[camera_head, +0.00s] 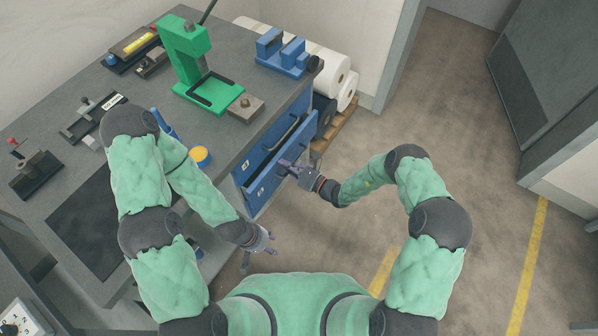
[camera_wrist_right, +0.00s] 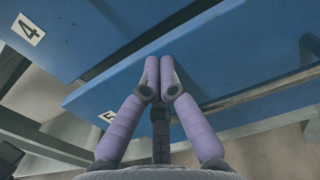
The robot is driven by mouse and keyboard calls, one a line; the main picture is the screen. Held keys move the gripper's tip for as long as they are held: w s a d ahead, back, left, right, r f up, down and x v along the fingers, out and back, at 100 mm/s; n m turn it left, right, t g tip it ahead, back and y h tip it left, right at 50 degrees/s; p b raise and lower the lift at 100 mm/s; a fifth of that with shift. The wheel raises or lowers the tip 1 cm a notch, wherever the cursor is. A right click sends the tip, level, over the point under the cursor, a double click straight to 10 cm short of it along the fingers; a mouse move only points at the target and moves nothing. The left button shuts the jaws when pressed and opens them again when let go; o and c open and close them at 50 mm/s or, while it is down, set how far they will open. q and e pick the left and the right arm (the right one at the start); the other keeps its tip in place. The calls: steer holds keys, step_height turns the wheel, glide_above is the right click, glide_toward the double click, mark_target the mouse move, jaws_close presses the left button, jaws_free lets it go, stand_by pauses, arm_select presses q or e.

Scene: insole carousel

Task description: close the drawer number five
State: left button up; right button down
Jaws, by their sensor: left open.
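The blue drawer number five (camera_head: 268,182) is at the front of the grey workbench, below drawer four, and its front stands out a little past the one above. Its label 5 (camera_wrist_right: 108,116) shows beside my fingers in the wrist view. My right gripper (camera_head: 287,167) is at the drawer's front. In the wrist view its two purple fingers (camera_wrist_right: 163,62) are together, with nothing seen between them, tips at the blue front; whether they touch is hard to tell. My left gripper (camera_head: 268,243) is open and empty, low beside the bench, apart from the drawer.
Drawer four (camera_head: 250,160) is just above, with its label 4 (camera_wrist_right: 27,30). A green press (camera_head: 184,50), a blue fixture (camera_head: 283,52) and a yellow-lidded jar (camera_head: 200,156) stand on the bench. White rolls (camera_head: 330,70) lie on a pallet behind. The floor to the right is clear.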

steer(key=x, duration=0.3)
steer(key=shift+w+a, duration=0.25)
steer(key=shift+a, duration=0.05)
arm_select(q)
steer(key=shift+w+a+f, duration=0.1)
steer(key=shift+a+f, duration=0.05)
steer(key=shift+f, duration=0.1)
arm_select(e)
steer(key=shift+w+a+r, duration=0.1)
steer(key=shift+r, duration=0.1)
steer(key=p, duration=0.3)
glide_toward(276, 159)
steer(key=s+d+f, duration=0.2)
steer(key=d, duration=0.1)
arm_select(q)
steer(key=s+r, duration=0.2)
steer(key=r, duration=0.1)
arm_select(e)
steer(key=shift+w+d+r, duration=0.15)
steer(key=shift+w, duration=0.05)
